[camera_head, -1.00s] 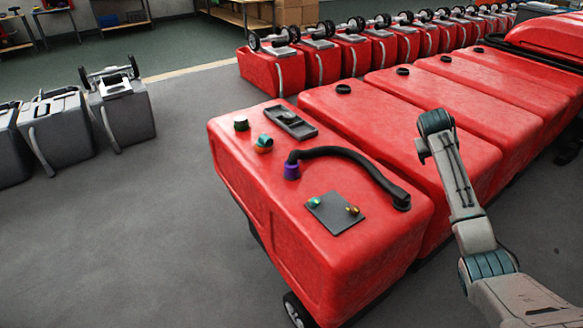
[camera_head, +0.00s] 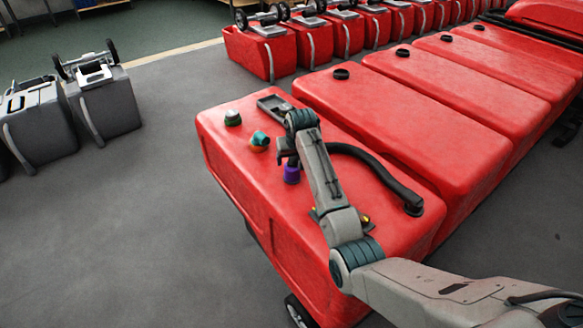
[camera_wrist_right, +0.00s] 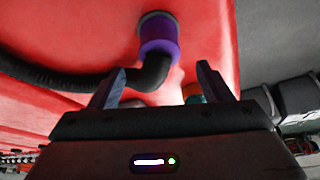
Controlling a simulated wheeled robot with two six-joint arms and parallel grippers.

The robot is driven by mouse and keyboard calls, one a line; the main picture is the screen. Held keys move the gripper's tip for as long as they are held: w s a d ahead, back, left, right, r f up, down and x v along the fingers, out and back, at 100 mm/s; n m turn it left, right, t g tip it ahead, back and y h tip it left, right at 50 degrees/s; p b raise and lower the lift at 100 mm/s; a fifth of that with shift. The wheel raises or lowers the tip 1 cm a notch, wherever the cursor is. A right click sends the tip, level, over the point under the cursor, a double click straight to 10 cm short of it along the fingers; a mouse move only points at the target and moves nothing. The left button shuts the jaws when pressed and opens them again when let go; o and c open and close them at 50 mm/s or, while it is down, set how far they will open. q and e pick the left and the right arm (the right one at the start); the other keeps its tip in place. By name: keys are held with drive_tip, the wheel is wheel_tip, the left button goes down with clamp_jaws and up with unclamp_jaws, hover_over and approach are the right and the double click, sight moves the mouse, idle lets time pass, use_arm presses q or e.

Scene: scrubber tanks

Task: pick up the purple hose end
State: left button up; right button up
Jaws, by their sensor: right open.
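The purple hose end (camera_head: 292,175) stands upright on top of the nearest red tank (camera_head: 228,165). A black hose (camera_head: 375,165) runs from it to a black fitting on the tank's right side. My right gripper (camera_head: 284,157) is beside the top of the purple end, and my arm hides part of the hose there. In the right wrist view the purple end (camera_wrist_right: 158,38) lies ahead of the fingertips. The right gripper (camera_wrist_right: 160,80) is open, with the bent black hose (camera_wrist_right: 150,72) showing between its fingers. No contact is clear. My left gripper is not in view.
A dark tray (camera_head: 270,103) lies behind, partly hidden by my wrist. More red tanks (camera_head: 400,100) stand to the right; grey tanks (camera_head: 103,103) stand on the floor at left.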

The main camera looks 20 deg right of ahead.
sight(292, 166)
drive_tip(key=shift+w+f, duration=0.25)
drive_tip(key=shift+f, duration=0.25)
drive_tip(key=shift+w+f, duration=0.2)
drive_tip(key=shift+f, duration=0.15)
drive_tip(key=x, duration=0.1)
drive_tip(key=p+x, duration=0.1)
drive_tip(key=x, duration=0.2)
drive_tip(key=shift+s+f, duration=0.2)
drive_tip(key=shift+s, duration=0.05)
drive_tip(key=shift+w+f, duration=0.15)
drive_tip(key=shift+f, duration=0.2)
drive_tip(key=shift+r, duration=0.1)
drive_tip(key=shift+c, duration=0.2)
drive_tip(key=c, duration=1.1)
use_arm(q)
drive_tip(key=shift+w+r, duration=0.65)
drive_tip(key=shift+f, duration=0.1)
use_arm(e)
drive_tip(key=shift+r, duration=0.1)
